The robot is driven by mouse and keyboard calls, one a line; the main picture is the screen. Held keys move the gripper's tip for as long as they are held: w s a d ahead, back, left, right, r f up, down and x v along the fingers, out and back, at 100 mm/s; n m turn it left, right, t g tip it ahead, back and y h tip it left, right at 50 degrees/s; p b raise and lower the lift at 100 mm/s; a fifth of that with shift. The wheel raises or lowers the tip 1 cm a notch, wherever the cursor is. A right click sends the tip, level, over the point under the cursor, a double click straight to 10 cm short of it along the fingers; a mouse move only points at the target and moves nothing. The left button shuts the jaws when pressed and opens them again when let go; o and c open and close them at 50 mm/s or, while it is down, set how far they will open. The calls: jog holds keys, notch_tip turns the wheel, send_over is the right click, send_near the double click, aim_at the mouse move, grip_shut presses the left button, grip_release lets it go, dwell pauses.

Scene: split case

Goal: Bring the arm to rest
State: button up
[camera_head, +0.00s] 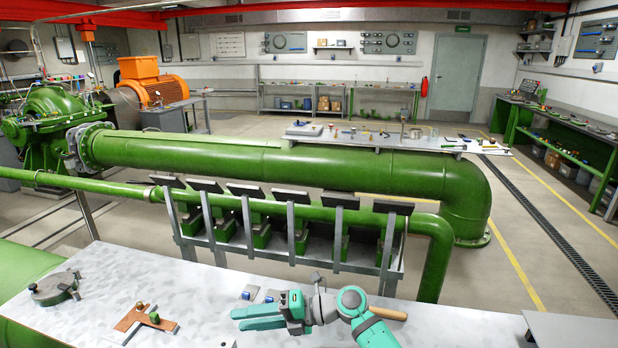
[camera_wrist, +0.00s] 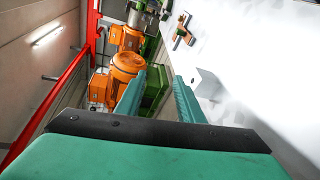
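My arm and teal gripper (camera_head: 236,318) are low over the pale metal bench top (camera_head: 200,285) at the front of the head view, with the fingers pointing left. In the wrist view my gripper (camera_wrist: 162,80) shows two teal fingers apart, with nothing between them.
Small blue-and-grey parts (camera_head: 250,292) lie just behind my gripper. A wooden handle (camera_head: 388,313) lies right of my arm. Behind the bench are a rack of grey slanted plates (camera_head: 245,191) and a large green pipe (camera_head: 200,152). Bare bench shows around the gripper's left.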

jog(key=s+a+r+m+t+y, duration=0.8)
jog(key=s+r+m+t+y, duration=0.2)
jog(key=r+m+t, duration=0.15)
jog(key=s+d+f+m+t+h, duration=0.6)
jog(key=s+f+m+h, duration=0.15)
jog(key=m+h, duration=0.5)
jog(key=s+d+f+m+t+h, duration=0.65)
jog(key=f+m+h, duration=0.25)
jog(key=m+h, duration=0.4)
jog(key=s+d+f+g, duration=0.4)
jog(key=s+d, duration=0.1)
jog(key=s, duration=0.4)
jog(key=s+d+f+m+g, duration=0.1)
jog(key=s+d+f+g, duration=0.3)
jog(key=s, duration=0.6)
jog(key=shift+s+d+f+g, duration=0.25)
jog(key=shift+d+f+g, duration=0.15)
jog(key=shift+d+f, duration=0.25)
jog(key=shift+a+f, duration=0.1)
